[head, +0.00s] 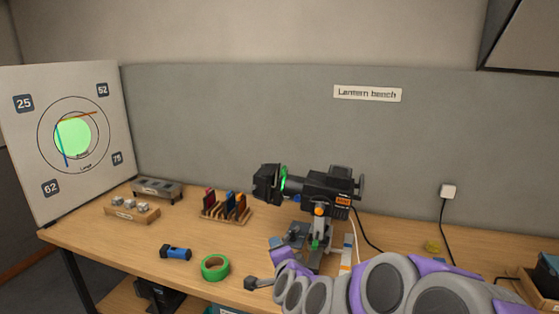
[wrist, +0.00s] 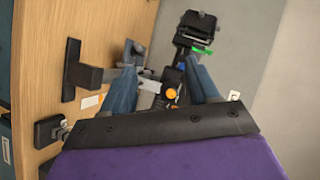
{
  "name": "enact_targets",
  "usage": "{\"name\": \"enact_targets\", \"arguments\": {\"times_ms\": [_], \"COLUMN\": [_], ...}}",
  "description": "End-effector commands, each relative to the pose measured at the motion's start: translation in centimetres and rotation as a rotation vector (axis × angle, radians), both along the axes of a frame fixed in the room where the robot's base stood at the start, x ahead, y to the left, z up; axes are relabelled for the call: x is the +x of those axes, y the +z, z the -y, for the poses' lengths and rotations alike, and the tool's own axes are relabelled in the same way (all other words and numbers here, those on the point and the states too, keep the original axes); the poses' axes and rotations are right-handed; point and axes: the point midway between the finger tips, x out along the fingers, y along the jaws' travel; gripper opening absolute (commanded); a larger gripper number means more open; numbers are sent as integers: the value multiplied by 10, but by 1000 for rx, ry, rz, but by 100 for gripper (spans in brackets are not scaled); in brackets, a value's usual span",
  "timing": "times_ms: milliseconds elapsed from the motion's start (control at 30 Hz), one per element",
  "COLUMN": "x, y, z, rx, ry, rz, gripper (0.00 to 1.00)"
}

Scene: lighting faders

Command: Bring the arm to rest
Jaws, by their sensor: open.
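My arm (head: 375,286), purple and grey, reaches in from the lower right over the front of the bench. My gripper (head: 292,240) is beside the stand of a black lantern (head: 325,185), at its lower left in the head view. In the wrist view my gripper (wrist: 165,62) has its two blue-grey fingers apart, with the lantern (wrist: 190,35) and its orange knob showing beyond them. I see nothing held between the fingers. Part of the lantern's base is hidden behind my arm and gripper.
The wooden bench (head: 115,235) carries green tape (head: 215,267), a blue-black torch (head: 175,253), a rack of coloured filters (head: 226,207) and small trays at the left. A target board (head: 70,140) stands at left. A cable (head: 440,228) hangs at right. The front left is fairly clear.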

Motion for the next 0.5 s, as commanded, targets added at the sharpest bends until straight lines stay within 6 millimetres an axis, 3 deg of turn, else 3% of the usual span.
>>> {"name": "enact_targets", "arguments": {"times_ms": [233,367,500], "x": [-83,-136,-200], "y": [-8,-20,-33], "z": [-11,0,24], "rx": [-272,-422,-573], "ry": [325,479,630], "rz": [-200,-322,-473], "gripper": [60,60,60]}}
